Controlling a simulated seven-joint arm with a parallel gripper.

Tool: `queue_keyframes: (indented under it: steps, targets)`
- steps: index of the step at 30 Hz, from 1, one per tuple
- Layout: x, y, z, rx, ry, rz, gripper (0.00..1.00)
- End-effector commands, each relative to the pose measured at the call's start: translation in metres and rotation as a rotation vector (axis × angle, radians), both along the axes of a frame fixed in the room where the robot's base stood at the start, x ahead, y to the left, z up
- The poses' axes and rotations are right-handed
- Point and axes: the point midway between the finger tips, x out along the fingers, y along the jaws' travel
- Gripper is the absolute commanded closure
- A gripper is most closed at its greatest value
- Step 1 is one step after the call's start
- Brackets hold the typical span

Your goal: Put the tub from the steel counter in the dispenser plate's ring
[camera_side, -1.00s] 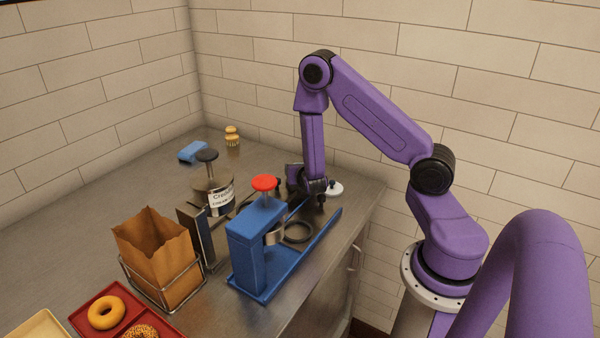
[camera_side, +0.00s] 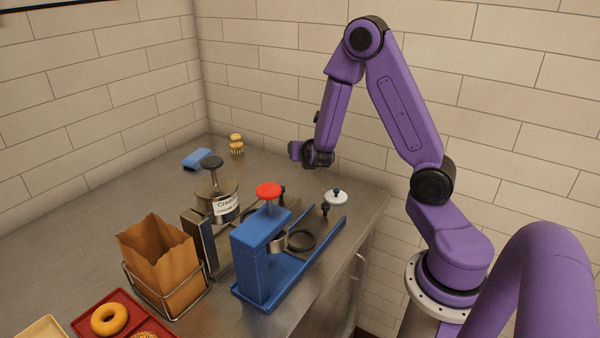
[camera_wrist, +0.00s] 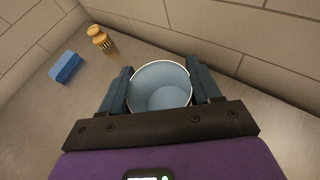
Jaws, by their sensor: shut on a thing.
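My gripper (camera_wrist: 161,92) is shut on a pale blue tub (camera_wrist: 160,88) with a light rim; the wrist view looks into its open top, and it appears empty. In the side view my gripper (camera_side: 303,152) is raised above the back of the steel counter (camera_side: 110,212). I cannot make out the tub there. A dark ring (camera_side: 313,238) lies on the blue plate (camera_side: 325,252) of the dispenser with the red knob (camera_side: 268,190). The ring is empty, and my gripper is above and behind it.
A steel dispenser (camera_side: 221,188) with a labelled jar stands left of the blue one. A paper bag (camera_side: 160,258), red tray (camera_side: 95,313), blue sponge (camera_side: 196,158) and brush (camera_side: 237,146) are around.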

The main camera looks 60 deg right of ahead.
Motion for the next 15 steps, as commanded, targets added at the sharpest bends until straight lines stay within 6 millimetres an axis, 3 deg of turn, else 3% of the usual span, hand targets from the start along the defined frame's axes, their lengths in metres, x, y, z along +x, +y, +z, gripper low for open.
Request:
queue_keyframes:
  steps: [5, 9, 15]
  targets:
    - [0.024, 0.036, 0.016, 0.001, -0.007, 0.143, 0.66]
    - [0.048, 0.089, 0.037, 0.000, -0.011, 0.345, 0.66]
    - [0.064, 0.162, 0.069, 0.000, -0.009, 0.617, 0.66]
